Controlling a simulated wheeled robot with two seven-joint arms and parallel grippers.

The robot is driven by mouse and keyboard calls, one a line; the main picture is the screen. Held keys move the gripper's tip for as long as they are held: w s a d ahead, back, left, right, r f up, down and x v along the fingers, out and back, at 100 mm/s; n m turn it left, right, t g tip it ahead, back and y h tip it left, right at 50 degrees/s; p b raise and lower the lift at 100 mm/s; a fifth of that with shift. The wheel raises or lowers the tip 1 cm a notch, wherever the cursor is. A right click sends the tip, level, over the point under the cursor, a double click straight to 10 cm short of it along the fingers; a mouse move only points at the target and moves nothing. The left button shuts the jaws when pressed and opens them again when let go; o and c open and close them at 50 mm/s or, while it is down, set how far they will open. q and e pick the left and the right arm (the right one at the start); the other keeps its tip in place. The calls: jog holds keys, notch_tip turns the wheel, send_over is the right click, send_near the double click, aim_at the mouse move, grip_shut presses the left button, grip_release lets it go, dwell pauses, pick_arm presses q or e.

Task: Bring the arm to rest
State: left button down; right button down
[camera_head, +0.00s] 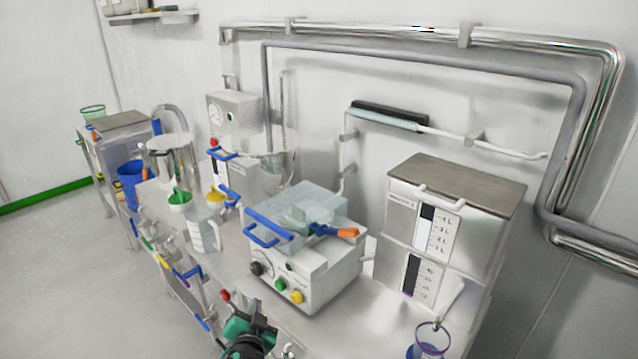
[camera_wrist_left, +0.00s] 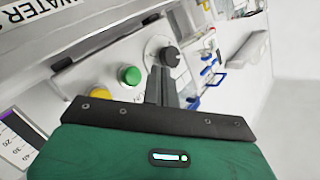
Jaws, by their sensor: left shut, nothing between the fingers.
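My left gripper (camera_head: 256,318) is low in the head view, in front of the bench's front edge and below the white machine (camera_head: 315,280). Its green and black body shows; its fingers are small there. In the left wrist view the dark fingers (camera_wrist_left: 161,86) are together and empty. They point toward the machine's front panel with its black knob (camera_wrist_left: 171,57), green button (camera_wrist_left: 130,75) and yellow button (camera_wrist_left: 100,93). I cannot tell the exact gap to the panel. My right gripper is not in view.
A purple-rimmed beaker (camera_head: 429,345) is at the lower right. Open floor (camera_head: 60,280) lies at left.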

pick_arm(q)
jog(key=s+a+f+n+g, duration=0.2)
jog(key=s+f+g, duration=0.1)
jog(key=s, duration=0.5)
jog(key=s+a+f+n+g, duration=0.1)
jog(key=s+a+f+g, duration=0.2)
jog(key=s, duration=0.4)
jog(key=s+d+g+h, duration=0.2)
jog(key=s+g, duration=0.5)
jog(key=s, duration=1.4)
notch_tip(320, 180, down, 28)
jog(key=s+a+f+g+p, duration=0.1)
jog(key=s+a+f+g, duration=0.1)
jog(key=s+f, duration=1.7)
notch_tip(320, 180, down, 2)
jog(key=shift+s+a+f, duration=0.1)
jog(key=shift+s+a, duration=0.05)
jog(key=shift+a, duration=0.45)
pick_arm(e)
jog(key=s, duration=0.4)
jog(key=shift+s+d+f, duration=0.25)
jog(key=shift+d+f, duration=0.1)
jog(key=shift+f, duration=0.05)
